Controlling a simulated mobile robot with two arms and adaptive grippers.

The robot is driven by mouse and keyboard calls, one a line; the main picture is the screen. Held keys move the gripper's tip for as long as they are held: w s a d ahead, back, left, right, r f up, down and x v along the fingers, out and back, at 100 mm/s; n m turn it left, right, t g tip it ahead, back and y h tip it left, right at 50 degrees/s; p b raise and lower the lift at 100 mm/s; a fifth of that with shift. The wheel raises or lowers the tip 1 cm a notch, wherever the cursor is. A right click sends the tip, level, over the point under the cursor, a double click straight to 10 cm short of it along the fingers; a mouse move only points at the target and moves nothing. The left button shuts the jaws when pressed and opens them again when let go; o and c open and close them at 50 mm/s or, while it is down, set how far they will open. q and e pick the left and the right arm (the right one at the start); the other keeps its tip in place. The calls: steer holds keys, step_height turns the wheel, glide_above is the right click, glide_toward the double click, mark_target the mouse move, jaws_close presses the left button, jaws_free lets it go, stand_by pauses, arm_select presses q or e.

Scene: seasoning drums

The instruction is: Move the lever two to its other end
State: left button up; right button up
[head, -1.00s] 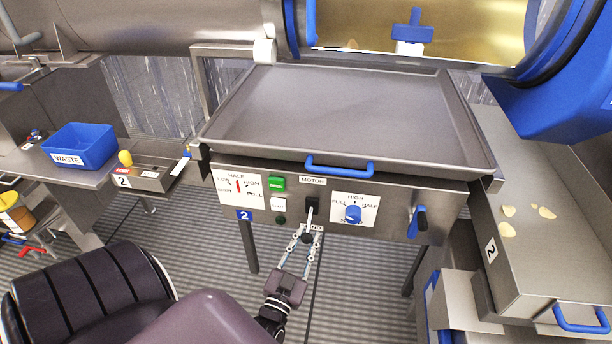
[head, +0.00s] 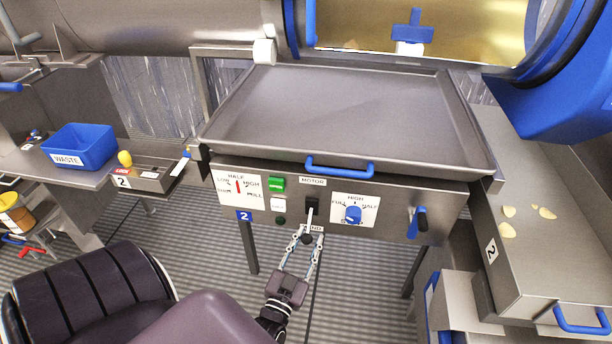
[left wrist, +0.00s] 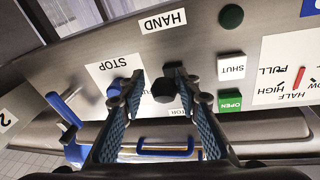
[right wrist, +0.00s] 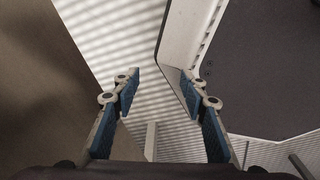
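The motor lever (head: 310,216) is on the front panel marked 2 (head: 245,215), under the MOTOR label. Its pale stem hangs down from a black plate to a dark knob, which also shows in the left wrist view (left wrist: 168,86). The knob is near the HAND label (left wrist: 163,21), partly hidden in the head view. My left gripper (head: 306,241) reaches up from below, open, with one fingertip on each side of the knob; I cannot tell if either touches it. My right gripper (right wrist: 160,88) is open and empty, seen only in the right wrist view.
A blue dial (head: 353,214) is right of the lever, and green (head: 277,184) and white buttons are left. A blue-handled lever (head: 418,223) is at the panel's right. The tray's blue handle (head: 340,167) juts out above. A yellow knob (head: 125,158) stands on a box marked 2.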

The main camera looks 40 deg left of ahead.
arm_select(q)
steer(key=shift+o, duration=1)
steer(key=shift+w, duration=0.15)
steer(key=shift+s, duration=0.35)
steer(key=v, duration=1.1)
steer(key=shift+s+d, duration=0.2)
steer(key=shift+f, duration=0.15)
